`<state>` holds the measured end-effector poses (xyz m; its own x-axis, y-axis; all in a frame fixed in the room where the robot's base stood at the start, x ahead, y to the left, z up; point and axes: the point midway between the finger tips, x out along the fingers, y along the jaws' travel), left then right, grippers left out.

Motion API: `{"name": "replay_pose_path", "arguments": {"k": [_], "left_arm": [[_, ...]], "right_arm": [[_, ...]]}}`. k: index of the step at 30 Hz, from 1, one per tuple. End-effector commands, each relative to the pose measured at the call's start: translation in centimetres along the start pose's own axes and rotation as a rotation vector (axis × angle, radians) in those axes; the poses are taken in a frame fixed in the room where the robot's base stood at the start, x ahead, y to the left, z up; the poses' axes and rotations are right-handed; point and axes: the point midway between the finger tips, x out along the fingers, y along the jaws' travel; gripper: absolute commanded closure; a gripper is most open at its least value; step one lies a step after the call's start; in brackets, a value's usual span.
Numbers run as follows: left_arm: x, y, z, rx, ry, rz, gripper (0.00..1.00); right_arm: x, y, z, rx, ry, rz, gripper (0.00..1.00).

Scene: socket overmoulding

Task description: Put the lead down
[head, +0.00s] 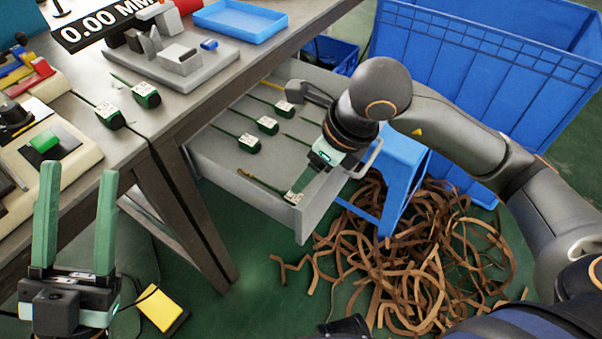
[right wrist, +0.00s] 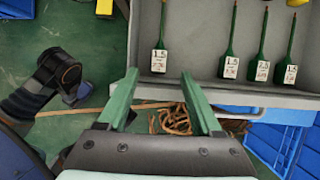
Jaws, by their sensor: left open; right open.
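Leads with green bodies and white tags lie in the open grey drawer (head: 228,180). One lead (head: 265,190) lies near the drawer's front corner, partly hidden by my right gripper (head: 305,180). In the right wrist view that lead (right wrist: 159,58) lies flat, its tag just beyond and between the tips of my open right gripper (right wrist: 160,76), with gaps on both sides. More leads (right wrist: 262,68) lie to its right. Two leads (head: 108,115) (head: 145,93) lie on the bench. My left gripper (head: 78,170) is open and empty, in front of the bench.
A blue stool (head: 402,165) and large blue crate (head: 470,70) stand beside the drawer. Brown strips (head: 420,265) are heaped on the floor. A blue tray (head: 240,20) and grey fixture (head: 175,65) sit on the bench (head: 195,105). A yellow pedal (head: 160,308) is on the floor.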

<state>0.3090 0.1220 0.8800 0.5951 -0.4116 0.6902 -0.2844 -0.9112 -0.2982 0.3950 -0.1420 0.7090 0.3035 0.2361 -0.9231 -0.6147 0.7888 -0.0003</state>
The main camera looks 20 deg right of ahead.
Motion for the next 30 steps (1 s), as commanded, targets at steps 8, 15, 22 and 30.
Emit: {"name": "replay_pose_path", "arguments": {"k": [8, 15, 22, 30], "left_arm": [[1.0, -0.5, -1.3, 0.032, 0.012, 0.009, 0.50], [1.1, -0.8, -1.3, 0.036, 0.011, -0.007, 0.50], [1.1, -0.8, -1.3, 0.035, 0.009, -0.009, 0.50], [1.1, -0.8, -1.2, 0.035, 0.007, -0.008, 0.50]], "right_arm": [[-4.5, 0.0, 0.1, -0.001, 0.000, 0.000, 0.34], [-3.8, 5.1, -1.0, -0.046, 0.006, 0.224, 0.34], [-8.3, 20.0, -3.0, -0.023, -0.084, 1.029, 0.34], [-21.2, 21.6, 0.1, 0.475, -0.353, 1.895, 0.34]]}}
